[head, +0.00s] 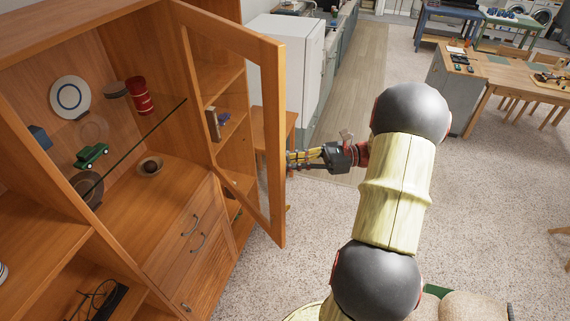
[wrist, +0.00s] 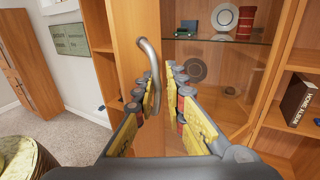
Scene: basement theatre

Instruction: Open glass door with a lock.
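The glass door (head: 268,140) has an orange wooden frame. In the head view it stands swung out from the cabinet, with the shelves open to view. In the wrist view a curved grey metal handle (wrist: 151,62) is on the door frame (wrist: 127,45). My gripper (head: 296,158) is at the door's free edge, on the side away from the cabinet. In the wrist view my gripper (wrist: 162,92) has its fingers apart, with the lower part of the handle between them. I cannot tell whether a finger touches it. I cannot make out a lock.
The cabinet (head: 150,215) holds a plate (head: 69,97), a red can (head: 139,96) and a green toy car (head: 91,155). A wooden stool (head: 275,122) and a white appliance (head: 290,60) stand behind the door. Carpet (head: 240,285) is clear in front.

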